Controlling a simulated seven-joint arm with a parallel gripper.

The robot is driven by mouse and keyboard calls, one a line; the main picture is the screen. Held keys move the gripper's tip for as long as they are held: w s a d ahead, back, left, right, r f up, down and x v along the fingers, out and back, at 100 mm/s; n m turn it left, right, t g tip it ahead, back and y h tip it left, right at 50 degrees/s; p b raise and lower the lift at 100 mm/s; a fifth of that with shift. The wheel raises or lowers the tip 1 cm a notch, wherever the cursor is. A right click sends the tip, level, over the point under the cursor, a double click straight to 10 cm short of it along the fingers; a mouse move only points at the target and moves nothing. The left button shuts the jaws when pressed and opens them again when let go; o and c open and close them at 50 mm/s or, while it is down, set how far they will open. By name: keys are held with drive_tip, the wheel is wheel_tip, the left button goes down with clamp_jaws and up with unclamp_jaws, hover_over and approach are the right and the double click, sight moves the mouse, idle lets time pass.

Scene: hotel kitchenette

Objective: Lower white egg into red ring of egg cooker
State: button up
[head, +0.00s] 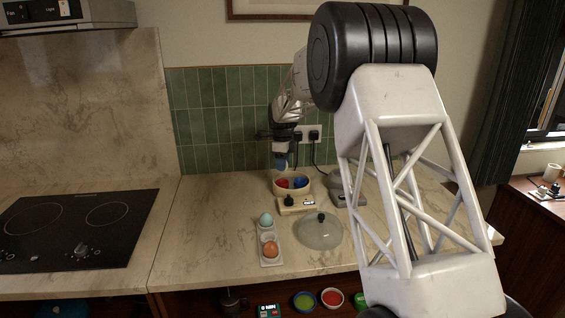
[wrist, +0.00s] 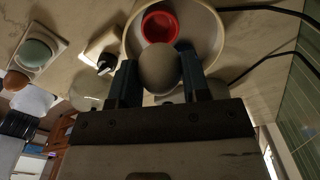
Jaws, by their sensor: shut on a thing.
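The egg cooker (head: 293,195) is a cream round bowl on a base with a black knob, at the back of the counter in the head view. Inside it are a red ring (head: 282,183) and a blue ring (head: 299,182). My gripper (head: 281,165) hangs above the red side of the bowl. In the wrist view my gripper (wrist: 158,75) is shut on the white egg (wrist: 159,68), which looks grey in shadow. The red ring (wrist: 160,24) shows beyond the egg, seemingly empty; the egg and gripper hide the blue ring there. The white egg is hard to make out in the head view.
A white egg tray (head: 269,240) holds a pale blue egg (head: 265,220) and a brown egg (head: 271,249). A clear lid (head: 320,231) lies in front of the cooker. A grey appliance (head: 347,188) stands close at the right, with cords behind. The counter left of the tray is clear.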

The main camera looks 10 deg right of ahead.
drive_tip(key=shift+f, duration=0.6)
drive_tip(key=shift+f, duration=2.45)
idle(2.9)
drive_tip(key=o, duration=0.7)
drive_tip(key=shift+c, duration=0.2)
drive_tip(key=shift+o, duration=0.3)
drive_tip(key=shift+r, duration=3.95)
drive_tip(key=shift+d, duration=0.1)
